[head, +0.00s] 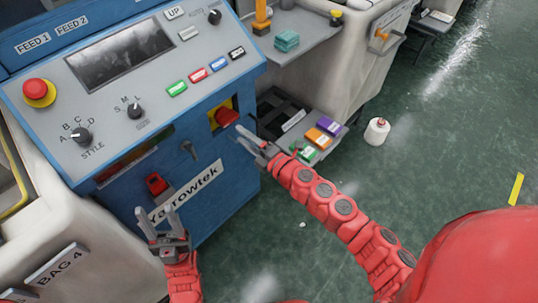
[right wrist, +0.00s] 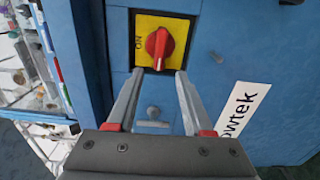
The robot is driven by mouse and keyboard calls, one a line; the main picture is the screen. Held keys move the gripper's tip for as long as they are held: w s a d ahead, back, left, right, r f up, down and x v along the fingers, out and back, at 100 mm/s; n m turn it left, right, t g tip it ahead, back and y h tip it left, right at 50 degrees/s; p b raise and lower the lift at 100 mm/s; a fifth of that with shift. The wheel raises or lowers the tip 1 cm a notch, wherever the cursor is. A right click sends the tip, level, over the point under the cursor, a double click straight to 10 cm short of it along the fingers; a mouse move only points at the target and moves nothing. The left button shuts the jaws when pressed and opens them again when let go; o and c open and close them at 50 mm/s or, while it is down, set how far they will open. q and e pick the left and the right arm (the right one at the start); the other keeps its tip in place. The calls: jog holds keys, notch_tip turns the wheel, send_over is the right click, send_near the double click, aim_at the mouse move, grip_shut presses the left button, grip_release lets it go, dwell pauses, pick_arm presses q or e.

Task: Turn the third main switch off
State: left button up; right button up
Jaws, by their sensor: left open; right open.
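A red rotary switch (head: 222,116) sits on a yellow plate on the front of the blue Yarrowtek cabinet (head: 229,187). In the right wrist view the red knob (right wrist: 160,44) stands lengthwise up and down, with ON printed on the plate (right wrist: 142,25) to its left. My right gripper (head: 243,138) is open just in front of the switch. Its fingertips (right wrist: 159,73) are apart, a little below the knob in the wrist view, with nothing between them. My left gripper (head: 162,221) is open and empty in front of the cabinet's lower left, near the Yarrowtek label.
The panel above carries a red emergency button (head: 38,90), knobs and coloured buttons. A small red item (head: 156,184) is on the cabinet front near the label.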

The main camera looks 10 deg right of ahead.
jog(key=v, duration=1.1)
jog(key=shift+s, duration=0.2)
